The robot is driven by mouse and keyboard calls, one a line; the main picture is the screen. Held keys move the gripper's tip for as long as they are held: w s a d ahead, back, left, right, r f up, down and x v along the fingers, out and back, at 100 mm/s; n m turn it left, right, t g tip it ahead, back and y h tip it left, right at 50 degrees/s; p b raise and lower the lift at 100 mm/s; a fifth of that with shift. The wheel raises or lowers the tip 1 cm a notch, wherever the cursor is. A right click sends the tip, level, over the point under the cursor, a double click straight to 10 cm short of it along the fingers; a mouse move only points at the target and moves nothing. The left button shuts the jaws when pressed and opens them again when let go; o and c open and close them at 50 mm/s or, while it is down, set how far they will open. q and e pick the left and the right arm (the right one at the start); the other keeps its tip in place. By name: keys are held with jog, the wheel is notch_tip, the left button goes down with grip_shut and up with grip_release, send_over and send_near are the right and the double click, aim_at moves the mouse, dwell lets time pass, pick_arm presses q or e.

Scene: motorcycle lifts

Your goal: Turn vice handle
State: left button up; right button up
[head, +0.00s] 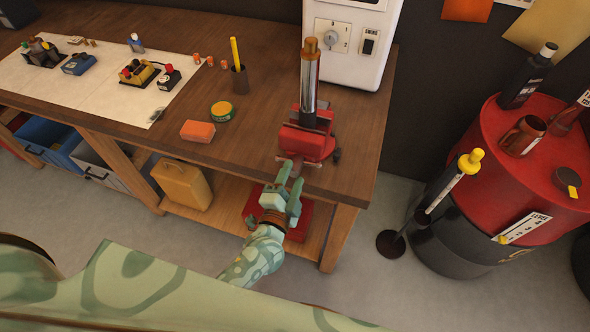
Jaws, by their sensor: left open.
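The red vice (301,142) sits at the front edge of the wooden workbench, toward its right end. A shiny metal cylinder with a copper-coloured top (309,85) stands upright in it. A small dark piece (337,155) shows at the vice's right side; I cannot tell whether it is an end of the handle. The rest of the handle is not clearly seen. My left gripper (290,177) is open just in front of and below the vice, its fingers pointing up toward it. I cannot tell whether it touches. My right gripper is out of view.
The workbench (255,145) also holds an orange block (198,131), a round tin (222,111), a pencil cup (240,79) and a white machine (347,40). A yellow canister (182,184) stands on the lower shelf. A red-topped drum (510,180) stands right, across open floor.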

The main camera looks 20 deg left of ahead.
pick_arm(q)
jog(key=shift+w, duration=1.25)
jog(key=c, duration=1)
jog(key=shift+n, duration=0.3)
